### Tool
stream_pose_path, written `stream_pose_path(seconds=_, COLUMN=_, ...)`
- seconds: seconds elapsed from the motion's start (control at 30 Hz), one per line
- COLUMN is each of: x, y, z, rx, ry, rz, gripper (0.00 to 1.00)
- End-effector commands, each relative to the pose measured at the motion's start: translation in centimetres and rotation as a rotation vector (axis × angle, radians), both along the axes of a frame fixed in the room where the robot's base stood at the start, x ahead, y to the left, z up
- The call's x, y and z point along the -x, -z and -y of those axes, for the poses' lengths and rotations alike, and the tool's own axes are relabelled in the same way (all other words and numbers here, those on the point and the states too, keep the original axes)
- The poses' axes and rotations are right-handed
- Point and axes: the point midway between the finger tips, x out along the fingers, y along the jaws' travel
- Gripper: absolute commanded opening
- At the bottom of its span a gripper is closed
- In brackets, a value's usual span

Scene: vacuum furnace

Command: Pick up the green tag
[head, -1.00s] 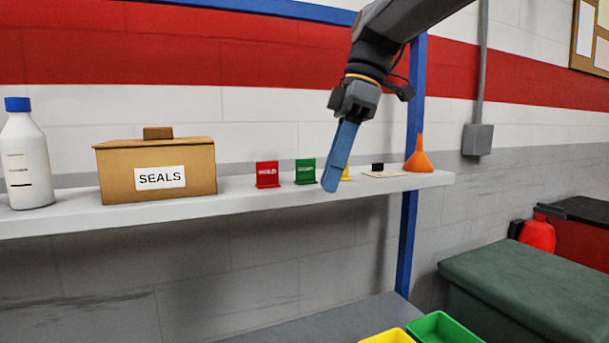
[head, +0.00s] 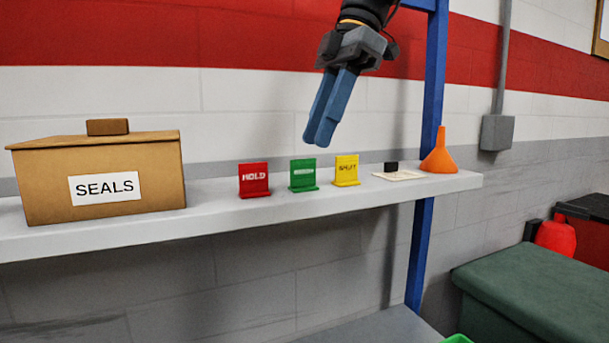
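The green tag (head: 303,175) stands upright on the white shelf (head: 225,205), between a red tag (head: 254,180) and a yellow tag (head: 346,170). A pale line of lettering on it is too small to read. My gripper (head: 318,142) hangs above and slightly right of the green tag, with its blue fingers pointing down and a little left. The fingertips are apart from the tag and nothing shows between them. The fingers overlap in this view, so I cannot tell whether there is a gap between them.
A cardboard SEALS box (head: 100,185) stands on the shelf at left. An orange funnel (head: 438,158) and a small black object (head: 391,167) on a pale card are at right. A blue post (head: 428,110) rises behind the shelf. Bare shelf lies between box and red tag.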

Motion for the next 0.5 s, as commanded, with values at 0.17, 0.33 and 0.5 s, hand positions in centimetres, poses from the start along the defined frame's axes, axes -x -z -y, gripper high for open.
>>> stream_pose_path(seconds=0.17, x=0.6, y=1.4, z=-1.1, rx=0.001, ry=-0.009, rz=-0.001, gripper=0.27)
stream_pose_path(seconds=0.33, x=1.2, y=3.6, z=-2.2, rx=0.001, ry=-0.010, rz=-0.003, gripper=0.27)
stream_pose_path(seconds=0.5, x=1.3, y=5.2, z=-2.6, rx=0.000, ry=-0.007, rz=0.000, gripper=0.27)
